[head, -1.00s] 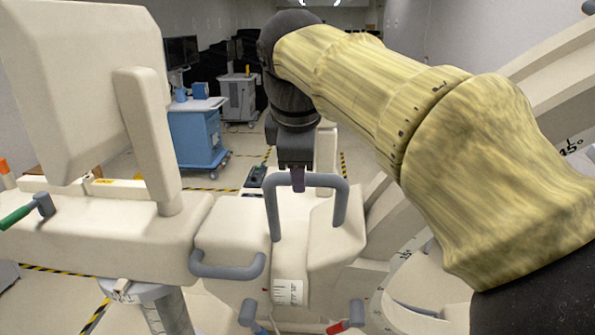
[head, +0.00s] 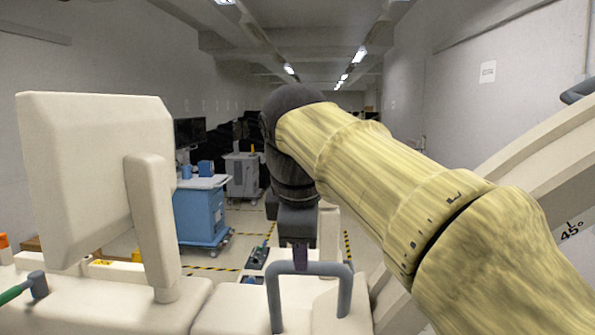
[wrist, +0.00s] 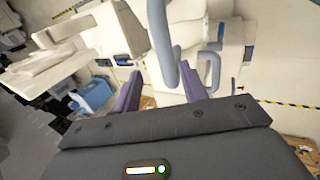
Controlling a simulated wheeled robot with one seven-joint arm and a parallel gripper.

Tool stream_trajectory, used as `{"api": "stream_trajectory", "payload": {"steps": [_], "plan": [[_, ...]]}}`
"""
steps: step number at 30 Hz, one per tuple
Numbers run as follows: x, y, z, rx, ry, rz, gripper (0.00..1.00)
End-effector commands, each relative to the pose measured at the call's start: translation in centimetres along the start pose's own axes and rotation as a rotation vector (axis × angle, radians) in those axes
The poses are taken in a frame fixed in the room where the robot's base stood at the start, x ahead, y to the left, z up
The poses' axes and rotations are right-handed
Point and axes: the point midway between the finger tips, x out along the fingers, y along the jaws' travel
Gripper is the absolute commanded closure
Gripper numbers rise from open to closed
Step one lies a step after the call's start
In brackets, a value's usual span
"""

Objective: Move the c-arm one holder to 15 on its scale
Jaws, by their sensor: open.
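The c-arm (head: 330,318) is a cream machine in front of me. A grey U-shaped handle (head: 345,290) stands up from it at the bottom middle of the head view. My gripper (head: 301,256) points down at the top bar of this handle.
A cream monitor (head: 95,175) on a post stands at the left. A green-ended lever (head: 15,293) is below it. A large curved cream arm marked 45° (head: 545,135) rises at the right. A blue cart (head: 202,210) and a grey cart (head: 243,177) stand behind on open floor.

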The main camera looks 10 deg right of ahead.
Motion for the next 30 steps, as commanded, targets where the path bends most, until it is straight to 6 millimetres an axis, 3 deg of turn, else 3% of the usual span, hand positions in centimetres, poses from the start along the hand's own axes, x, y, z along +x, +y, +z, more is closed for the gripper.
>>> {"api": "stream_trajectory", "payload": {"steps": [30], "plan": [[-7.9, 0.1, 0.0, 0.000, 0.000, 0.003, 0.57]]}}
